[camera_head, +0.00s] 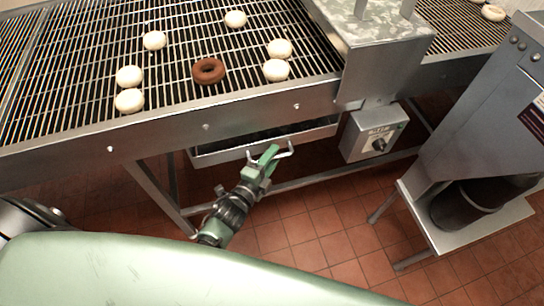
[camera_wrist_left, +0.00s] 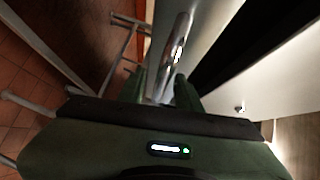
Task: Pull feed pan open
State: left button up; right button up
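The feed pan (camera_head: 225,155) is a metal drawer under the conveyor's front rail. A dark strip of its inside shows above its front wall, so it stands partly out. Its bar handle (camera_head: 287,153) sticks out from the front and also shows in the left wrist view (camera_wrist_left: 176,45). My left gripper (camera_head: 268,157) is at the handle, with its green fingers on either side of the bar. In the left wrist view the bar fills the narrow gap between the fingertips (camera_wrist_left: 160,90). My right gripper is not in view.
White dough rings (camera_head: 154,40) and one brown ring (camera_head: 208,71) lie on the conveyor's wire belt (camera_head: 60,95). A grey control box (camera_head: 374,134) with a knob hangs right of the pan. A low metal stand (camera_head: 425,215) is further right. Tiled floor (camera_head: 310,220) lies open before the pan.

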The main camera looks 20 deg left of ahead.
pick_arm(q)
grip_shut()
dwell(1.3)
